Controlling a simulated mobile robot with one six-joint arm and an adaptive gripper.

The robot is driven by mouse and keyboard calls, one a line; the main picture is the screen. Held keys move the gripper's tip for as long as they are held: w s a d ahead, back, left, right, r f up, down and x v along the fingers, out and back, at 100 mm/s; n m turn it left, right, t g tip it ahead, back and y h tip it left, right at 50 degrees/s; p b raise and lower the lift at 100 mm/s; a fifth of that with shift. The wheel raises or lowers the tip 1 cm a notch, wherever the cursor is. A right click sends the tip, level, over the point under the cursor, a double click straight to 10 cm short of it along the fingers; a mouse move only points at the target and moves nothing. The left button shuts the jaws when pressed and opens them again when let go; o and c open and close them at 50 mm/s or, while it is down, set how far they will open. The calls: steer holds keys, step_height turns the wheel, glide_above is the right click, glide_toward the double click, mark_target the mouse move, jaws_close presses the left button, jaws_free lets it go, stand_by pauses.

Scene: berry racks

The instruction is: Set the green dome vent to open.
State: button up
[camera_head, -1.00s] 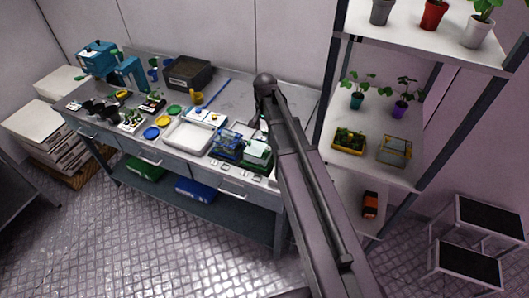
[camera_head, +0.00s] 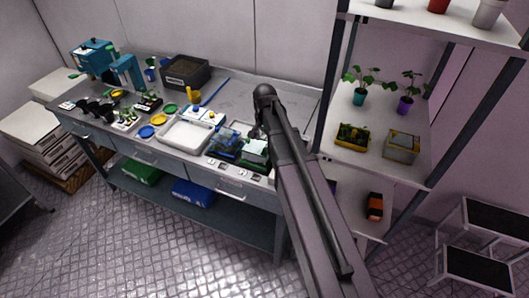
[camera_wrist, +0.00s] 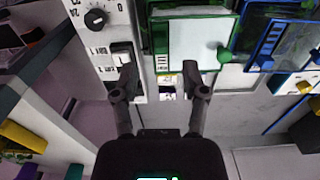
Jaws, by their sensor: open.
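The green-framed dome (camera_wrist: 200,40) with a pale clear panel lies ahead of my gripper in the wrist view. A small green round knob (camera_wrist: 222,55) sits at its near right corner; I cannot tell the vent's setting. In the head view the green dome (camera_head: 256,151) stands near the bench's front right, partly beside my arm. My gripper (camera_wrist: 157,76) is open and empty, its fingers apart. Its right finger is close to the dome's near edge and its left finger is over a white switch panel (camera_wrist: 108,45). In the head view it is mostly hidden behind my arm.
A blue-framed dome (camera_wrist: 285,45) stands close on the right. A black dial (camera_wrist: 96,18) is on the panel at left. The shelf rack (camera_head: 330,120) stands right of my arm. A white tray (camera_head: 186,134) is farther left on the bench.

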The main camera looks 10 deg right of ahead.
mark_target(265, 149)
steer(key=shift+f+b, duration=2.5)
steer(key=shift+f, duration=0.3)
jaws_close()
